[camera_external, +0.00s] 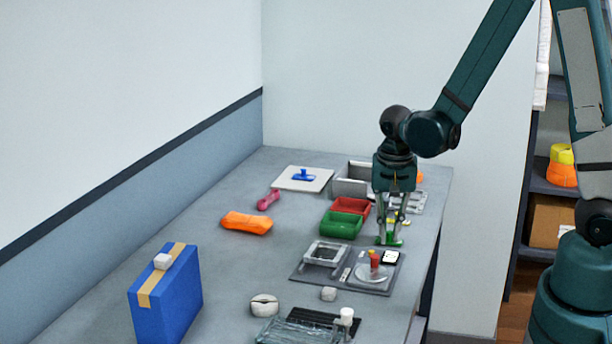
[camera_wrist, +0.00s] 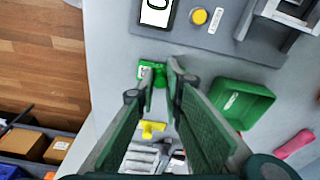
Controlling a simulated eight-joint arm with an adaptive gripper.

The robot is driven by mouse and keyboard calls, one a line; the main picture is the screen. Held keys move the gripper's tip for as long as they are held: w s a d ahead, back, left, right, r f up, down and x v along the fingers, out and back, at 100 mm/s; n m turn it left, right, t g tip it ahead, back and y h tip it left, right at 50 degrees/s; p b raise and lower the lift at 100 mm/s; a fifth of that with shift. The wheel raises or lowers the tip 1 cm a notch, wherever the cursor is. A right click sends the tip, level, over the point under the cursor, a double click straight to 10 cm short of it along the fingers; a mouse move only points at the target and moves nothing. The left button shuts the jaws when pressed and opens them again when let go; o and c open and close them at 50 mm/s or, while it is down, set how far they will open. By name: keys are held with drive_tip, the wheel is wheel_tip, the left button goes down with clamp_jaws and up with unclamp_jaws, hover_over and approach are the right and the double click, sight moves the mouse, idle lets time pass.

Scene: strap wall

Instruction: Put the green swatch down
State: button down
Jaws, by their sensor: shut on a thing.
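The green swatch (camera_external: 388,240) is small and flat, at my gripper's fingertips, just beyond the far right corner of the grey tray board. In the wrist view the green swatch (camera_wrist: 146,71) shows a pale label and sticks out to the left of the fingertips. My gripper (camera_external: 390,234) points straight down and is shut on the swatch; its fingertips (camera_wrist: 165,68) also show in the wrist view. The swatch is at or very near the table top; I cannot tell whether it touches. The fingers hide part of it.
The grey board (camera_external: 305,268) holds a frame, a clear dish and a black-edged card (camera_wrist: 157,14). A green bin (camera_external: 340,226) and a red bin (camera_external: 352,206) stand left of my gripper. A yellow piece (camera_wrist: 153,127) lies nearby. The table edge is close on the right.

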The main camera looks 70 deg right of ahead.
sight(389, 244)
drive_tip(key=shift+f, duration=0.2)
drive_tip(key=c, duration=2.5)
unclamp_jaws()
drive_tip(key=shift+o, duration=0.2)
drive_tip(key=shift+r, duration=0.3)
wheel_tip(389, 244, up, 12)
drive_tip(key=a+p, duration=0.1)
drive_tip(key=p, duration=0.1)
drive_tip(key=shift+s+a, duration=0.15)
drive_tip(key=shift+a, duration=0.1)
drive_tip(key=shift+f, duration=0.1)
